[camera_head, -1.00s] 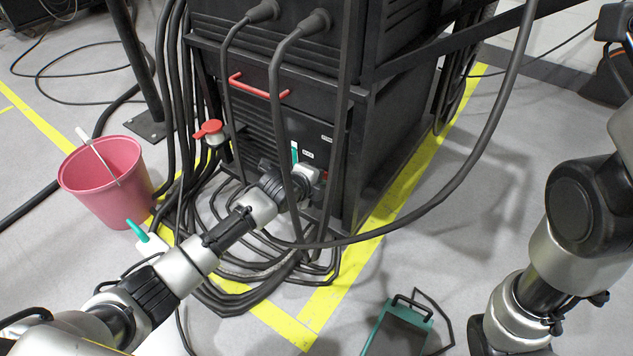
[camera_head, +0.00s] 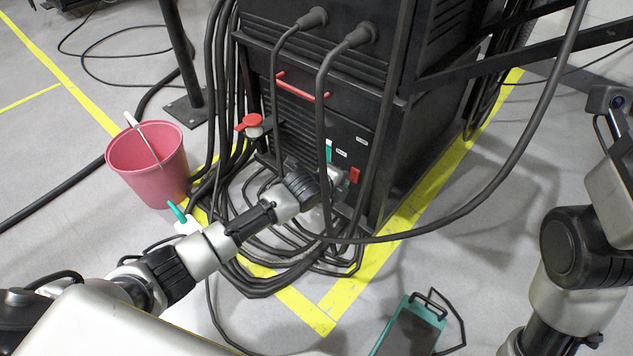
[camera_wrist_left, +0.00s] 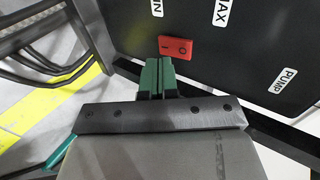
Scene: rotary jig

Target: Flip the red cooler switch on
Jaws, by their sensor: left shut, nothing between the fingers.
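The red cooler switch (camera_wrist_left: 176,47) is a rocker marked "I" and "O" on the black panel of the cooler unit. It also shows in the head view (camera_head: 354,174), low on the front of the black cabinet (camera_head: 400,150). My left gripper (camera_wrist_left: 158,62) has its green fingers shut and empty. Its tips are just below the switch in the wrist view; whether they touch it I cannot tell. In the head view the left gripper is partly hidden by a hanging cable. My right gripper is out of view; only the right arm shows at the right edge.
Thick black cables (camera_head: 322,110) hang in front of the cabinet and coil on the floor. A pink bucket (camera_head: 148,165) stands at the left. A red-capped filler (camera_head: 252,124) sticks out of the cabinet. A green-edged device (camera_head: 412,330) lies on the floor. Floor at the right is clear.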

